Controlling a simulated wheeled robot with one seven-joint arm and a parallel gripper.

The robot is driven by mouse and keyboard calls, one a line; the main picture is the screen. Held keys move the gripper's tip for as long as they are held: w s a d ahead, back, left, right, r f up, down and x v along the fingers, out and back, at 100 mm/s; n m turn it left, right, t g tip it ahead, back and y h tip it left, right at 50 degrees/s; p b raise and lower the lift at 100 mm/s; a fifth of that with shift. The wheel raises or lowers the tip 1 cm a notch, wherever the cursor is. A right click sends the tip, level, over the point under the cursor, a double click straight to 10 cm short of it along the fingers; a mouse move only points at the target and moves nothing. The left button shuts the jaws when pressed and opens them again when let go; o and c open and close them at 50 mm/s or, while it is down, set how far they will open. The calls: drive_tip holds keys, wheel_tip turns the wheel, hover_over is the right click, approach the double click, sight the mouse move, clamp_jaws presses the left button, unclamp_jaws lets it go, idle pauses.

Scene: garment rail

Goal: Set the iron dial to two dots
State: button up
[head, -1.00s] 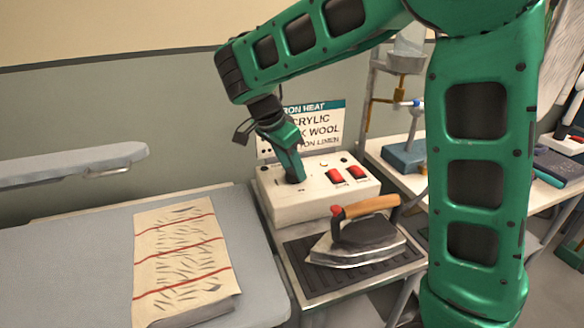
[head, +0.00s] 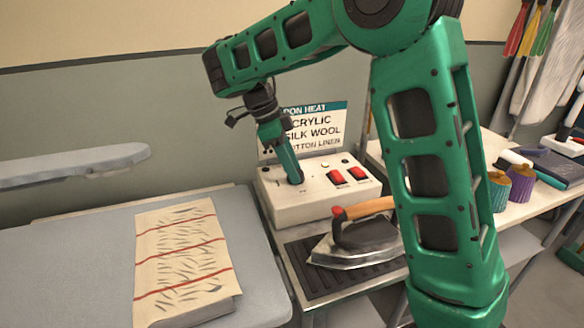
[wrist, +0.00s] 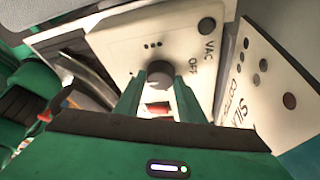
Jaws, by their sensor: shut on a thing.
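The iron dial (wrist: 160,72) is a dark round knob on the white control box (head: 300,208). In the wrist view my gripper (wrist: 160,84) has its two green fingers on either side of the knob, shut on it. A small group of dots is printed by the knob, with OFF on its other side. I cannot tell which mark the dial points to. In the head view my gripper (head: 296,181) points down onto the box top and hides the dial. The iron heat sign (head: 315,130) stands behind the box, partly covered by my arm.
The iron (head: 358,240) with a wooden handle rests on a dark ribbed mat (head: 318,284) in front of the box. Two red switches (head: 346,175) sit right of my gripper. A padded board (head: 70,270) with a striped cloth (head: 185,250) lies to the left.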

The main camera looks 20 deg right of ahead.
drive_tip(key=shift+w+d, duration=0.1)
drive_tip(key=shift+w, duration=0.1)
idle(0.3)
drive_tip(key=o, duration=1)
drive_tip(key=shift+o, duration=0.2)
drive_tip(key=shift+s, duration=0.1)
drive_tip(key=v, duration=1)
drive_tip(key=shift+w+r, duration=0.2)
drive_tip(key=shift+r, duration=0.1)
drive_tip(key=shift+s, duration=0.1)
